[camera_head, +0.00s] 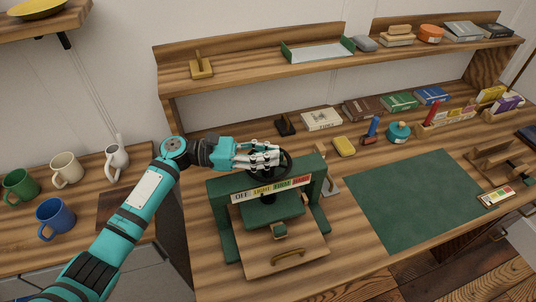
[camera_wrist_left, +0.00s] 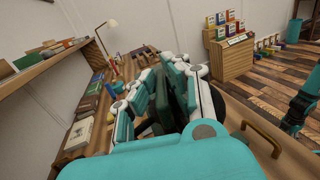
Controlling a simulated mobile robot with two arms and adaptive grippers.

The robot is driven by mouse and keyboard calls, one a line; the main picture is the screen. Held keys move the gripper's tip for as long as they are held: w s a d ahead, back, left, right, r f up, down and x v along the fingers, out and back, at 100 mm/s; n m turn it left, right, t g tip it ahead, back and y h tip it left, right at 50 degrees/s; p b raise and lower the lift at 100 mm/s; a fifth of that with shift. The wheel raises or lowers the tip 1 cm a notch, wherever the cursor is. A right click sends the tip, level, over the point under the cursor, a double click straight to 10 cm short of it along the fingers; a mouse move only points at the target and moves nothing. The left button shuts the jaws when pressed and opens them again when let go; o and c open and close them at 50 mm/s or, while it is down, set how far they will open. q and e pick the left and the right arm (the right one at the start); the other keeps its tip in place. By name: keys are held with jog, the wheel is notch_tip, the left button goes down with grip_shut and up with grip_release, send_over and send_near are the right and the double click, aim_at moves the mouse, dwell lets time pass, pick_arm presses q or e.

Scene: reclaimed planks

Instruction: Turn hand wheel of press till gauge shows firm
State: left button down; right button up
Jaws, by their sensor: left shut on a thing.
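The green press (camera_head: 228,236) stands on the wooden bench, with a black hand wheel (camera_head: 289,164) on top. A coloured gauge strip (camera_head: 271,188) runs along its front beam, from a white OFF end on the left through yellow and green to red on the right. Its lettering is small, and I cannot tell where a pointer stands. My left gripper (camera_head: 272,158) is shut on the hand wheel from the left, and its fingers hide part of the rim. In the left wrist view the fingers (camera_wrist_left: 178,95) fill the middle and mostly hide the wheel.
A green mat (camera_head: 415,200) lies clear to the right of the press. A yellow block (camera_head: 344,146) and a white book (camera_head: 321,119) lie behind it. Mugs, including a blue one (camera_head: 55,217), stand at the left. A shelf (camera_head: 230,75) runs above the bench.

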pick_arm(q)
jog(key=c, duration=1.4)
grip_release()
jog(key=shift+a, duration=0.1)
jog(key=a, duration=1.2)
jog(key=shift+d, duration=0.1)
